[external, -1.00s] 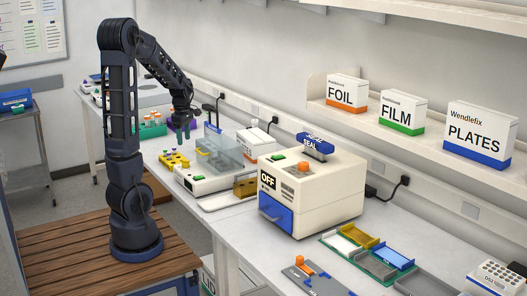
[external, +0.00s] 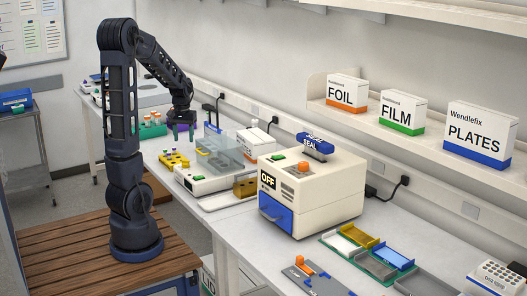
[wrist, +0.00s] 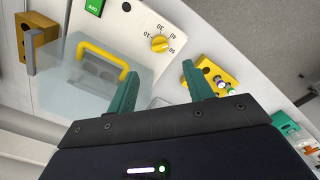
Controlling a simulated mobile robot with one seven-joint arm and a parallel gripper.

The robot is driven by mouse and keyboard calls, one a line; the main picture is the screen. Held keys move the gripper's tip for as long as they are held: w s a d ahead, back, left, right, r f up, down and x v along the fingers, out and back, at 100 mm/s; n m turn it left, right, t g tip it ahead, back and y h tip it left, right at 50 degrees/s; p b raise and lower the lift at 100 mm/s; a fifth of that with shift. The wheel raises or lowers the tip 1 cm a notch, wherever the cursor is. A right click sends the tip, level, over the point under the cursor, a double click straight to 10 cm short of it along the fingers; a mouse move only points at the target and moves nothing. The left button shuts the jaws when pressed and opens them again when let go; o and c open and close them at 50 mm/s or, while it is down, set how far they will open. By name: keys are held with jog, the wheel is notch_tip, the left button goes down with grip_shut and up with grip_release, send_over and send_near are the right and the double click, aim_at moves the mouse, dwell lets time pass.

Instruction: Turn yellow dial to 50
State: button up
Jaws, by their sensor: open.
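The yellow dial (wrist: 160,44) shows in the wrist view on the white front of a device with a clear cover. Printed numbers including 10, 30, 40 and 50 stand around it; its exact setting is too small to read. In the external view the same device (external: 203,184) stands on the bench, and I cannot make out the dial there. My gripper (wrist: 160,80) is open and empty, its two green fingers apart, with the dial beyond the fingertips and not touched. It also shows in the external view (external: 183,132), above the bench behind the device.
A green button (wrist: 95,6) and a yellow handle (wrist: 103,60) on the clear cover are near the dial. A yellow rack (wrist: 213,76) with small vials lies to the right of the fingers. The white sealer box (external: 315,195) stands further along the bench.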

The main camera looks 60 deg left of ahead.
aim_at(185, 161)
notch_tip(185, 161, down, 11)
jog(key=shift+r, duration=0.15)
dwell(0.4)
jog(key=c, duration=1)
